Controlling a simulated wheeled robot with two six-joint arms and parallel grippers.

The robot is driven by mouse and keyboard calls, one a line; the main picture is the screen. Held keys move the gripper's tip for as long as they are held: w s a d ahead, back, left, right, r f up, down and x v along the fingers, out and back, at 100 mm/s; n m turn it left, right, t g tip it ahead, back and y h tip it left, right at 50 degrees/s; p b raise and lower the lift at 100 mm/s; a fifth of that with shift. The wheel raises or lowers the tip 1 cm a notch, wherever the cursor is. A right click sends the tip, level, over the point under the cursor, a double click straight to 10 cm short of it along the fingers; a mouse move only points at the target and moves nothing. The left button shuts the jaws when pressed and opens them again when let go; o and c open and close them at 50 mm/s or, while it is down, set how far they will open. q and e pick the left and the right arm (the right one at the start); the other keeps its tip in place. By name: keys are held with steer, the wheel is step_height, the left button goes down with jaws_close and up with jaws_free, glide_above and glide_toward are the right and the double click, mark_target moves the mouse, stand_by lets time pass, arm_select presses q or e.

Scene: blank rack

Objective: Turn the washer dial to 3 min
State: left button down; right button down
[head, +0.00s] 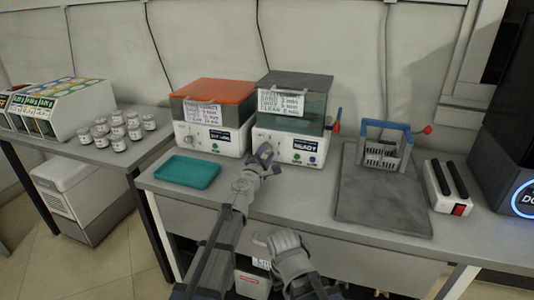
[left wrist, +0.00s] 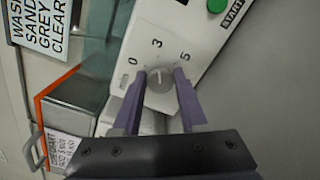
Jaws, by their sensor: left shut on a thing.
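The washer (head: 290,140) is the right-hand machine on the table, white below with a grey lid and a READY screen. Its grey dial (left wrist: 160,82) shows in the left wrist view, on a white panel marked 0, 3 and 5 with "min" near the 0. A faint light mark on the dial seems to face roughly toward the 3, but it is small. My left gripper (left wrist: 158,85) is shut on the dial, one purple finger on each side. In the head view my left gripper (head: 264,155) covers the dial. My right gripper (head: 264,240) hangs low before the table; its fingers are unclear.
A green START button (left wrist: 217,5) is on the washer panel. An orange-lidded machine (head: 212,115) stands left of the washer, with a teal tray (head: 187,172) in front. A grey mat (head: 380,205) with a blue-framed rack (head: 385,145) lies to the right.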

stand_by(0.3)
arm_select(q)
steer(key=shift+c, duration=2.4)
jaws_free()
steer(key=v, duration=0.8)
steer(key=shift+w, duration=0.1)
steer(key=shift+r, duration=0.15)
